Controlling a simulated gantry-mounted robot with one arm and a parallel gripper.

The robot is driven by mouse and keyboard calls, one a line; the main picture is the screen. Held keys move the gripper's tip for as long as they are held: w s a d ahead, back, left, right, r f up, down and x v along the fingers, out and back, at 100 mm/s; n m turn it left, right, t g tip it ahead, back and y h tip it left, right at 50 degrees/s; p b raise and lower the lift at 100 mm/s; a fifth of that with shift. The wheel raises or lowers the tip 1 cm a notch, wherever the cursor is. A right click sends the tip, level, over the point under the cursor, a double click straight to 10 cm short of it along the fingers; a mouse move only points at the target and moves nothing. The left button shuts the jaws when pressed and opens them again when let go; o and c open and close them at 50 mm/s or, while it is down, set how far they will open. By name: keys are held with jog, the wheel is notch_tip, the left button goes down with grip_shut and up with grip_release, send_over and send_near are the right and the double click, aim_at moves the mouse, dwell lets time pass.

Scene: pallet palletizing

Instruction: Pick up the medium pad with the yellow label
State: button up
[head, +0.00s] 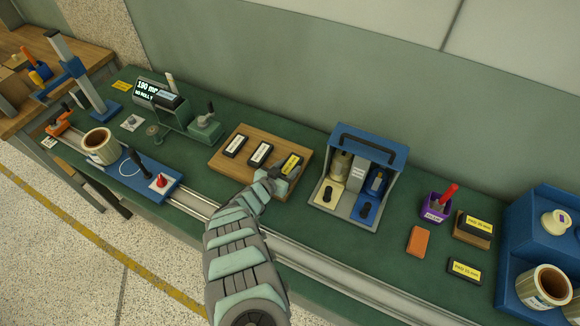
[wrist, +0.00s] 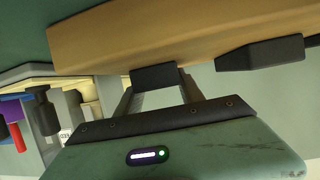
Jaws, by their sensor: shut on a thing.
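The dark pad with the yellow label (head: 291,162) is at the right end of a wooden board (head: 225,165) in the head view. My gripper (head: 279,176) reaches it from the front and is shut on it. In the wrist view a black block, which looks like this pad (wrist: 154,75), sits between the fingers, close to the board (wrist: 110,42). I cannot tell whether it touches the board. Two dark pads with white labels, a left one (head: 235,146) and a middle one (head: 260,153), lie on the board; one neighbouring pad (wrist: 262,53) shows in the wrist view.
A blue rack with a handle (head: 372,143) stands close to the right of the board. A green device with a display (head: 178,117) stands to the left. Farther right are an orange block (head: 419,241), a purple cup (head: 436,208) and dark blocks with yellow labels (head: 465,270).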

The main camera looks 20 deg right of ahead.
aim_at(288, 168)
jog(key=shift+r, duration=0.15)
notch_tip(288, 168, up, 20)
jog(key=p, duration=1)
